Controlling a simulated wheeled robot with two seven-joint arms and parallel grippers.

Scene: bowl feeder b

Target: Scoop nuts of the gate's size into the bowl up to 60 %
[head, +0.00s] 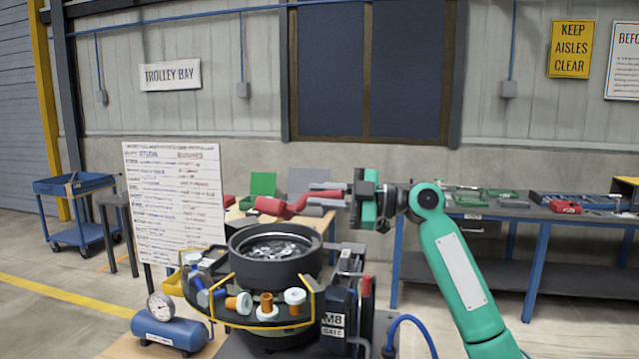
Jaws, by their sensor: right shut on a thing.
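The bowl (312,262) of the feeder is a dark round drum in the lower middle, with some grey metal pieces inside, too small to tell apart. My right gripper (352,197) is shut on the handle of a red scoop (285,208). The scoop hangs above the bowl's far rim, pointing left; I cannot see whether it holds nuts. The gate (334,325), marked M8, is a dark block at the bowl's front right. My left gripper is not in view.
Knobs and bolts (266,304) ring the feeder's front inside a yellow frame. A written whiteboard (175,200) stands at left, a blue compressor (170,332) below it. Behind are a green bin (262,185) and a grey bin (310,180). A workbench (480,212) stands at right.

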